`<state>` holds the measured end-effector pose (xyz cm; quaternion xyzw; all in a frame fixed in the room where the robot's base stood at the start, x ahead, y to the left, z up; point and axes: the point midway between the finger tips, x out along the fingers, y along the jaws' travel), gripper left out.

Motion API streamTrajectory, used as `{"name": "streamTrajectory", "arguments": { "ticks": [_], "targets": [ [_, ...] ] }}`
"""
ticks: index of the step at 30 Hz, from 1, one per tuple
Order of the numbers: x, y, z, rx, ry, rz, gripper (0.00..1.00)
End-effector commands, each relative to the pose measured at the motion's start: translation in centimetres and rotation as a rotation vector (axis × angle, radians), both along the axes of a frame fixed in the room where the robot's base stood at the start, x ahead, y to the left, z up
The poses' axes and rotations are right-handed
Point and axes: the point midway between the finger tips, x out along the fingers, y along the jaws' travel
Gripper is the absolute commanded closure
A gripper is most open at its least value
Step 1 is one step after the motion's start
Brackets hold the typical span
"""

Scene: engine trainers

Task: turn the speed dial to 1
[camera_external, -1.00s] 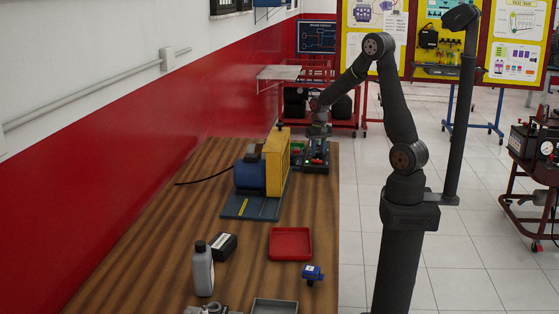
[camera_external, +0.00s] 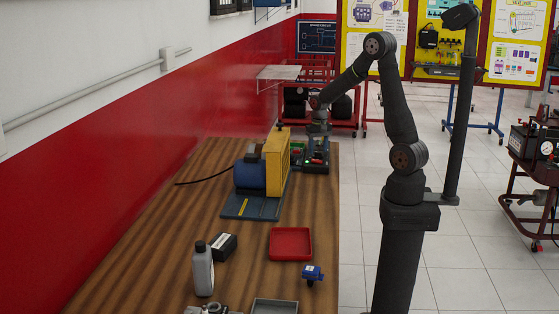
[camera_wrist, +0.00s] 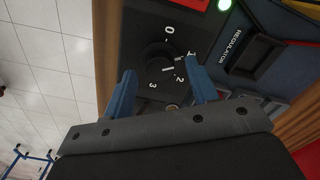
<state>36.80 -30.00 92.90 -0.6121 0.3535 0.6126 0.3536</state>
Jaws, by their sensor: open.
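The speed dial (camera_wrist: 155,58) is a black round knob on a dark panel, with 0, 1, 2 and 3 printed around its right side. A short white mark on it points to the right, seemingly between 1 and 2; the exact setting is hard to read. My gripper (camera_wrist: 160,67) is open, with one blue finger on each side of the knob's lower part. I cannot tell whether the fingers touch it. In the external view my gripper (camera_external: 317,146) is over the control box (camera_external: 316,168) at the table's far end; the dial is hidden there.
A black switch marked REGULATOR (camera_wrist: 252,55) and a lit green lamp (camera_wrist: 224,5) are on the panel near the dial. A blue and yellow machine (camera_external: 277,165) stands beside the box. A red tray (camera_external: 290,244) and a grey bottle (camera_external: 203,270) are farther forward.

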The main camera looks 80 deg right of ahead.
Motion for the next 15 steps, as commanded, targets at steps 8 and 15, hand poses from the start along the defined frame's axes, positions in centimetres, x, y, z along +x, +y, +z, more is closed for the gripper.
{"name": "streamTrajectory", "arguments": {
  "ticks": [8, 15],
  "targets": [
    [0.1, -0.1, 6.2, -0.005, -0.007, 0.000, 0.47],
    [0.1, 0.0, 11.9, -0.003, -0.004, 0.000, 0.47]
  ]
}}
